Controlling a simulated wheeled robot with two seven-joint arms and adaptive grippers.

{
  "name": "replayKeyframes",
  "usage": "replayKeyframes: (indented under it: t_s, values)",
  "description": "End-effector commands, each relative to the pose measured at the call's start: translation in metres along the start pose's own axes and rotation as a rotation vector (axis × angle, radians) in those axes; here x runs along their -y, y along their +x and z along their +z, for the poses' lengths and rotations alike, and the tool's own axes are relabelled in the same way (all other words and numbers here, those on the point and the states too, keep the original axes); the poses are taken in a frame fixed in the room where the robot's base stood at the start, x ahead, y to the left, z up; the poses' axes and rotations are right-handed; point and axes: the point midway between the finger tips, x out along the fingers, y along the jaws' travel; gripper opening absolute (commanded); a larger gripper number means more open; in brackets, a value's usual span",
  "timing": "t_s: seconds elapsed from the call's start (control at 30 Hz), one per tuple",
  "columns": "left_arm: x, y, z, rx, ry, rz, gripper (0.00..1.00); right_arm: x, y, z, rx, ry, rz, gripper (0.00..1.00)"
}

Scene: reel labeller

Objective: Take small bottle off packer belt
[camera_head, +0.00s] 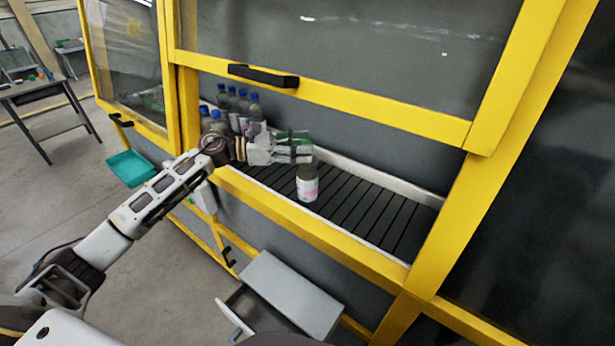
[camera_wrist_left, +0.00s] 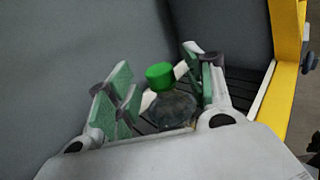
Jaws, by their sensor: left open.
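A small bottle (camera_head: 307,186) with a white and pink label and a dark upper part stands upright on the packer belt (camera_head: 370,210), near its front edge. My left gripper (camera_head: 304,149) is over the belt, just behind and above this bottle in the head view. In the left wrist view my left gripper (camera_wrist_left: 158,68) is open, with green pads on its fingers. A dark, clear bottle with a green cap (camera_wrist_left: 171,108) shows between those fingers; its lower part is hidden. I cannot tell whether it is the labelled one. My right gripper is not in view.
Several blue-capped bottles (camera_head: 238,108) stand at the belt's left end, close to my left wrist. A yellow frame and a raised window with a black handle (camera_head: 263,76) surround the opening. The belt's right part is clear. A grey box (camera_head: 290,295) juts out below.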

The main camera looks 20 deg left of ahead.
Motion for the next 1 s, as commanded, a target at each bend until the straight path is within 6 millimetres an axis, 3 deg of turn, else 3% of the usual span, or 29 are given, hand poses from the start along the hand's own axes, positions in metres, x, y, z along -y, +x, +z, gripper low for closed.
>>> replayKeyframes:
  t_s: [0.23,0.7,1.0]
  values:
    - [0.0,0.018,0.001,0.001,-0.001,0.0,0.52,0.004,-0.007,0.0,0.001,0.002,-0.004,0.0]
    - [0.0,0.018,0.0,0.0,0.0,0.0,0.52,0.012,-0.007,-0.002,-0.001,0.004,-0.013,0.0]
    - [0.0,0.018,0.0,0.0,0.0,0.0,0.16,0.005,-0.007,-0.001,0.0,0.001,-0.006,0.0]
